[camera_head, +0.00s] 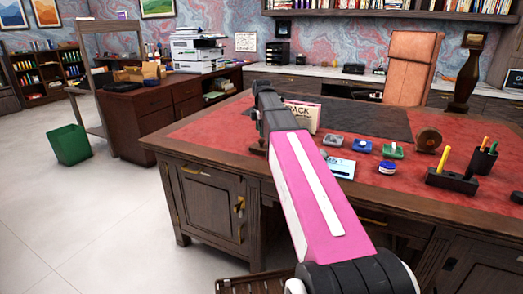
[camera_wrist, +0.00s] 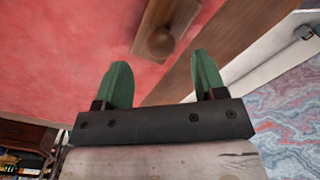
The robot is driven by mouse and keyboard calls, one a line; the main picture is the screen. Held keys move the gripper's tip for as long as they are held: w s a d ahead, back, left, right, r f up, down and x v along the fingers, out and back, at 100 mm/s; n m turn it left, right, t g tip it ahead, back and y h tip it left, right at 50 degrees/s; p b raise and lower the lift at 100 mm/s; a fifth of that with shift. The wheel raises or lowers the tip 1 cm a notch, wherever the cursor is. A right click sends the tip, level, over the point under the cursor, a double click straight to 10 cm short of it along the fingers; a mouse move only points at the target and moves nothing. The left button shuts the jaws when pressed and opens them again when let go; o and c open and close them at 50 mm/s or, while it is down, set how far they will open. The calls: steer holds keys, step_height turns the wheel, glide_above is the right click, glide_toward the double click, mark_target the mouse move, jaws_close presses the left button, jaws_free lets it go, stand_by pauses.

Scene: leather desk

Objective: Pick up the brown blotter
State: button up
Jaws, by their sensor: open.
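The brown blotter (camera_wrist: 166,22), a wooden piece with a round knob (camera_wrist: 161,42), lies on the red desk top in the wrist view, close to the wooden desk edge. My gripper (camera_wrist: 162,75) has two green fingers spread apart with nothing between them. The blotter is just beyond the fingertips, its knob roughly in line with the gap, apart from them as far as I can see.
The desk (camera_head: 215,130) also bears a book (camera_head: 303,115), several small coloured items, a round brown object (camera_head: 428,140) and a pen holder (camera_head: 482,160). A brown chair (camera_head: 411,65) stands behind it. A green bin (camera_head: 69,144) stands on the floor at left.

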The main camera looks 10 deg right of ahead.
mark_target(262, 139)
step_height(262, 139, down, 5)
steer(key=shift+a+r, duration=0.1)
stand_by(0.3)
steer(key=c, duration=1.1)
